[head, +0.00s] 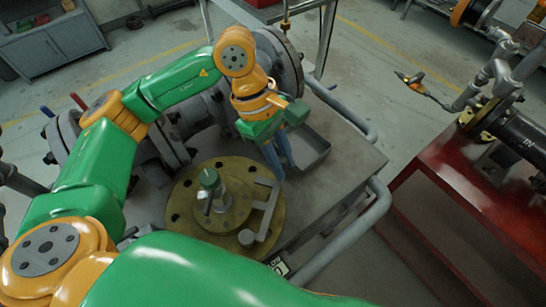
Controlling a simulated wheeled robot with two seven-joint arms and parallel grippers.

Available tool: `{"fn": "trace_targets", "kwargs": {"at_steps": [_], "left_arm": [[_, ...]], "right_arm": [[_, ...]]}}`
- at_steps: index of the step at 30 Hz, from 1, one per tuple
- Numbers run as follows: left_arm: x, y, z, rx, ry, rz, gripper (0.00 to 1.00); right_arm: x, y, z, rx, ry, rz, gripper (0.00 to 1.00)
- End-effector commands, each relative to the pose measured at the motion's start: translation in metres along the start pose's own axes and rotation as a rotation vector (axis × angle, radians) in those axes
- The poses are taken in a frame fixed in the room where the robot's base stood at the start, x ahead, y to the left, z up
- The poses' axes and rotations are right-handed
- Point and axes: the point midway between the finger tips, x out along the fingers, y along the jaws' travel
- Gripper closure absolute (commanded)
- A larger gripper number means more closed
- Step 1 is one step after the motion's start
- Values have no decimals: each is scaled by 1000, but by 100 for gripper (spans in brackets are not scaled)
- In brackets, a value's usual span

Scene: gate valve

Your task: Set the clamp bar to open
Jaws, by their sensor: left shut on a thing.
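The clamp bar (267,212) is a grey bar with short side pieces. It lies over the right side of a round brass flange (182,207) with bolt holes. A green-capped stem (208,180) stands at the flange's middle, left of the bar. My left gripper (279,168) comes down from above, and its blue-grey fingers are shut at the bar's far upper end. The exact contact is small and partly hidden by the fingers. My right gripper is out of view.
A grey open tray (308,150) sits just right of my left gripper on the grey bench (350,165). Pipe rails (350,235) edge the bench. Large grey flanged piping (280,62) stands behind. A red bench (450,200) with a black pipe is at right, across open floor.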

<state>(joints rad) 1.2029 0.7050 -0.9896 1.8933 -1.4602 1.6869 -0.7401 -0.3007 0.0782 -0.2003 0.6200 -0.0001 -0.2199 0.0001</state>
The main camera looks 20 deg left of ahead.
Motion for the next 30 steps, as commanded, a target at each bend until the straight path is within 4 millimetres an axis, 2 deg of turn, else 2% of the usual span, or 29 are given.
{"fn": "trace_targets", "kwargs": {"at_steps": [20, 21, 23, 24, 30], "left_arm": [[2, 2, 7, -2, -1, 3, 100], [2, 2, 7, -2, -1, 3, 65], [2, 2, 7, -2, -1, 3, 48], [2, 2, 7, -2, 0, 3, 45], [2, 2, 6, -2, 0, 2, 45]], "right_arm": [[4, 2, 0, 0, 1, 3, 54], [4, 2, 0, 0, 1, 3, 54], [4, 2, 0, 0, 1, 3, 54], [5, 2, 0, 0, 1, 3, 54], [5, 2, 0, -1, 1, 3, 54]]}}
